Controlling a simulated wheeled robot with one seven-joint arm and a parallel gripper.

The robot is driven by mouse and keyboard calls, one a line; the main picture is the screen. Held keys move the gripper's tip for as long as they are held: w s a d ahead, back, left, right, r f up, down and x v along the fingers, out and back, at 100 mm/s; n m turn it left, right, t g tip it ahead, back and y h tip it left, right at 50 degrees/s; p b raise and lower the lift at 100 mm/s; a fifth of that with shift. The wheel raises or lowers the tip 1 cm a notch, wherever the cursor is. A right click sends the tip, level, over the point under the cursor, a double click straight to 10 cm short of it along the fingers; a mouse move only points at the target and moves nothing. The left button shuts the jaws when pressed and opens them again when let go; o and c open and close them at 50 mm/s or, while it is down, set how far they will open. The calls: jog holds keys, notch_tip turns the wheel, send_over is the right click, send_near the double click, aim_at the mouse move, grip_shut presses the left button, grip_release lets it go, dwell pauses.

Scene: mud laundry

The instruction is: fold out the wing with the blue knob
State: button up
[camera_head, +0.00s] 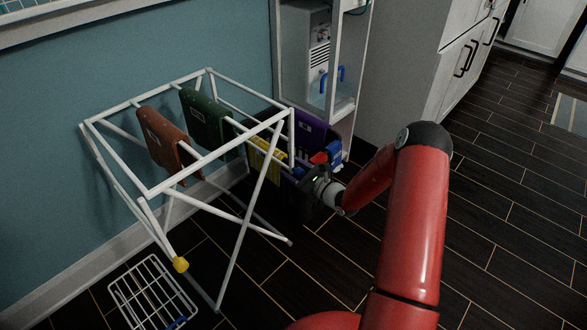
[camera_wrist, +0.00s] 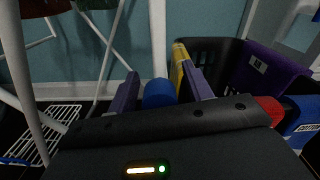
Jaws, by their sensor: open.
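The white drying rack (camera_head: 150,192) stands by the teal wall, with a yellow knob (camera_head: 180,264) low on its near left side. In the wrist view the blue knob (camera_wrist: 158,94) sits at the lower end of a white tube (camera_wrist: 157,40). My gripper (camera_wrist: 162,88) is open, with a finger on each side of the blue knob. I cannot tell whether either finger touches it. In the head view my gripper (camera_head: 309,184) is low at the rack's right side, and the knob there is mostly hidden or too small to make out.
Brown (camera_head: 163,138) and green (camera_head: 205,118) cloths hang on the rack. A dark basket (camera_wrist: 218,52) with yellow and purple (camera_wrist: 270,72) items stands close to my gripper, near a blue, red-topped item (camera_wrist: 303,118). A wire grid (camera_head: 150,292) lies low at left. Floor at right is clear.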

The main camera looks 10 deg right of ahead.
jog(key=shift+w+a, duration=0.15)
jog(key=shift+c, duration=0.4)
grip_shut()
